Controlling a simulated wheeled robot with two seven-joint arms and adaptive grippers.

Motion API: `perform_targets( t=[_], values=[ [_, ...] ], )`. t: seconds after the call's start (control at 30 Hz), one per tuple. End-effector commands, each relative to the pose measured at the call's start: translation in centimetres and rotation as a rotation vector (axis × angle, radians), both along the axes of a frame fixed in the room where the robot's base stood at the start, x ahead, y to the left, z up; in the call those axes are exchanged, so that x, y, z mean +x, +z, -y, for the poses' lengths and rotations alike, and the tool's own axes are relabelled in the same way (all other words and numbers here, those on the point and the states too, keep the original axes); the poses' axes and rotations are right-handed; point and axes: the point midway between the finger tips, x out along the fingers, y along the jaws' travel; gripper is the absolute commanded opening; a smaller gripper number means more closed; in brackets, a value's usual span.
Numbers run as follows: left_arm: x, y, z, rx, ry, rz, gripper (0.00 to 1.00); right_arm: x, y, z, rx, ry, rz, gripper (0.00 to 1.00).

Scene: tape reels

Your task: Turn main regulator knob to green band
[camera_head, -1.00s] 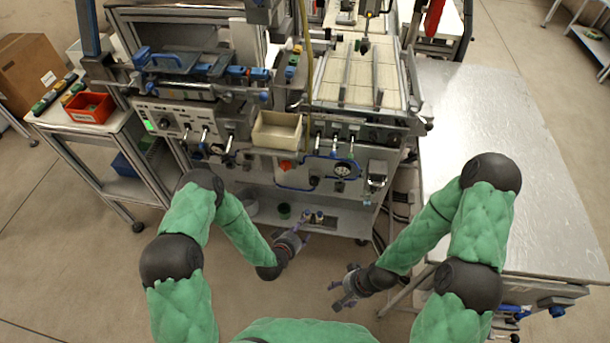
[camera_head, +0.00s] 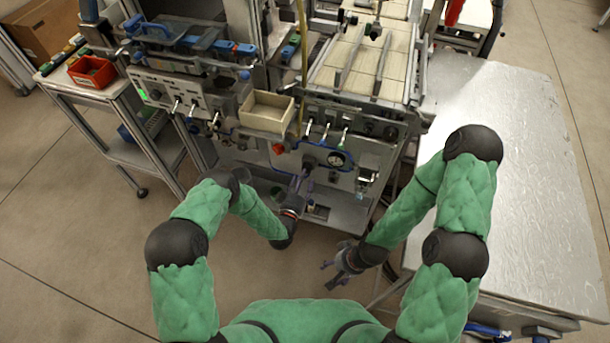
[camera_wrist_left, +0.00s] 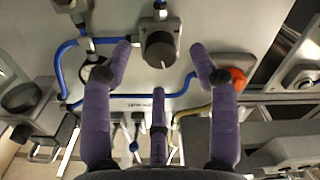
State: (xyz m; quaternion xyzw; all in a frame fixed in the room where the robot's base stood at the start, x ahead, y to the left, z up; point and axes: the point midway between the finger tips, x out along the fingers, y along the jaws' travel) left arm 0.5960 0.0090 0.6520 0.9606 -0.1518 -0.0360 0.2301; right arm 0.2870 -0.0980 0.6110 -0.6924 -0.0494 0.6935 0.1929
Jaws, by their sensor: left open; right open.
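The main regulator knob, a black round knob (camera_wrist_left: 159,45), sits on the grey panel and shows between the fingertips of my left gripper (camera_wrist_left: 161,60) in the left wrist view. The purple fingers are spread to either side of it, with a third finger below; I see no clear contact. In the head view the knob (camera_head: 309,162) is just above my left gripper (camera_head: 303,182). The round gauge (camera_head: 337,159) is right of the knob; its needle and green band are too small to read. My right gripper (camera_head: 330,274) is open and empty, low in front of the machine.
A red-orange knob (camera_wrist_left: 237,78) and blue tubing (camera_wrist_left: 68,62) lie close around the regulator knob. A beige bin (camera_head: 267,111) juts out above the panel. A metal table (camera_head: 520,160) stands at the right, a cart with a red bin (camera_head: 92,72) at the left.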

Motion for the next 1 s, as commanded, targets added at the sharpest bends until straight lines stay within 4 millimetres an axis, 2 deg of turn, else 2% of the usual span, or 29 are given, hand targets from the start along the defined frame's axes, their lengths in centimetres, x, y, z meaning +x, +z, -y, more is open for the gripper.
perform_targets(
  t=[0.2,0.6,0.67,0.8,1.0],
  values=[
    [2.3,-0.1,0.8,0.001,-0.001,0.0,0.6,0.0,-0.8,0.0,0.0,0.0,0.0,0.64],
    [3.0,0.0,1.0,0.0,0.0,-0.001,0.6,0.0,-0.9,0.0,0.0,0.0,0.001,0.64],
    [3.0,0.0,1.0,0.0,0.0,-0.001,0.46,0.0,-0.9,0.0,0.0,0.0,0.001,0.64],
    [3.0,0.0,1.0,0.001,-0.001,-0.002,0.06,0.0,-0.9,0.0,0.0,0.0,0.001,0.64],
    [2.9,-0.1,1.0,0.001,-0.001,-0.004,0.05,0.0,-0.9,0.0,0.0,0.0,0.0,0.64]
  ],
)
